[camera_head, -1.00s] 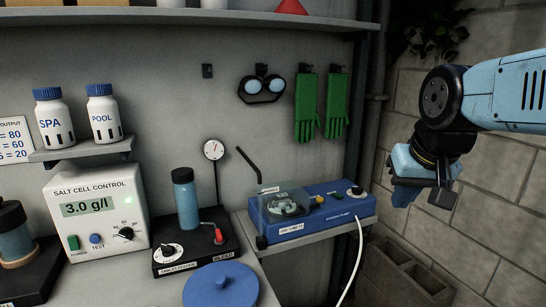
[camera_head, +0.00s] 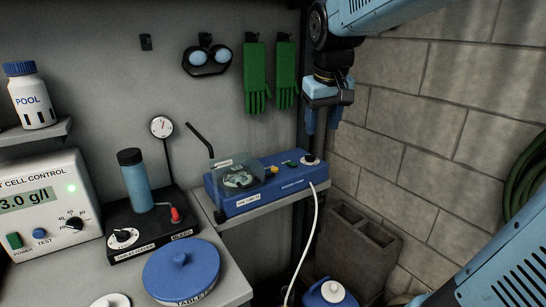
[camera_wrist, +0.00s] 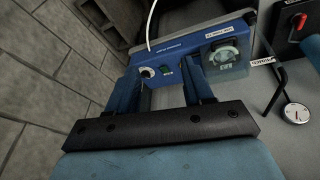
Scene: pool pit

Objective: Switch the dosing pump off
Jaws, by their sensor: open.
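The dosing pump (camera_head: 262,192) is a blue box on a small wall shelf, with a clear cover over a round pump head at its left. Its top has a yellow button (camera_head: 272,169), a green switch (camera_head: 290,163) and a black-and-white knob (camera_head: 309,160) at the right end. My gripper (camera_head: 321,122) hangs open and empty, blue fingers down, above and slightly right of that end, apart from it. In the wrist view the pump (camera_wrist: 178,53) lies beyond the open fingers (camera_wrist: 160,80), with the knob (camera_wrist: 148,73) and green switch (camera_wrist: 166,70) between them.
A white hose (camera_head: 316,225) runs down from the pump. A bent black rod (camera_head: 199,138) stands at its left. Green gloves (camera_head: 257,78) and goggles (camera_head: 207,58) hang behind. The block wall (camera_head: 440,110) is at right, with a hollow block (camera_head: 355,240) below.

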